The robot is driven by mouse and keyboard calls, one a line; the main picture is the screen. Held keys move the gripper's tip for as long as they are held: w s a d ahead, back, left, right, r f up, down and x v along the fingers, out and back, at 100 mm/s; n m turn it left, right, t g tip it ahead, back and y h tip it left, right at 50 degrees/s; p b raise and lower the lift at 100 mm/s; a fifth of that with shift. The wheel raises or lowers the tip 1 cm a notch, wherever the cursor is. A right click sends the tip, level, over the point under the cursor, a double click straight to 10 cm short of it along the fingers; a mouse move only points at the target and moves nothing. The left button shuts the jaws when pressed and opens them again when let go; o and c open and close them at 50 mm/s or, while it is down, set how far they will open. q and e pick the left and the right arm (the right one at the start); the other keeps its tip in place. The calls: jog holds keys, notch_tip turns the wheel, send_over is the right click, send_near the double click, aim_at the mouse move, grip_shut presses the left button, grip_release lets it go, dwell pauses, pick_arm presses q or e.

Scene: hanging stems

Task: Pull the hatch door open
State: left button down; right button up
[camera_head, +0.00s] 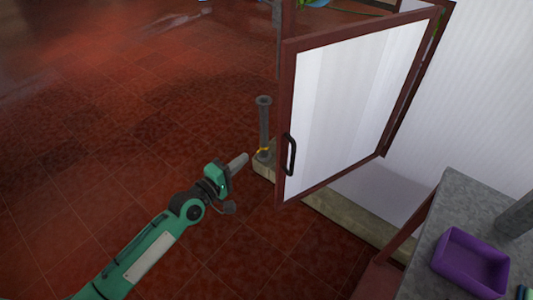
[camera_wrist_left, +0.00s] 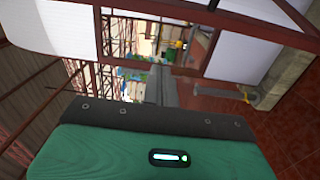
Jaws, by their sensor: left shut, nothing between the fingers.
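The hatch door (camera_head: 350,95) is a white panel in a dark red frame, and it stands swung out at an angle from its opening. Its black handle (camera_head: 289,155) is on the lower left edge of the frame. My left gripper (camera_head: 240,161) is shut and empty, to the left of the handle and apart from it. In the left wrist view my gripper's fingers (camera_wrist_left: 161,85) point away from the camera, and the handle cannot be made out there. My right gripper is in neither view.
A grey post (camera_head: 264,125) with a yellow band stands on the stone kerb (camera_head: 340,217), just beyond my left gripper. A purple tray (camera_head: 470,262) sits on a grey bench (camera_head: 445,212) at the lower right. The red tiled floor (camera_head: 110,130) on the left is clear.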

pick_arm(q)
jog(key=w+d+p, duration=0.4)
jog(key=d, duration=0.4)
jog(key=shift+w+d, duration=0.2)
dwell(0.5)
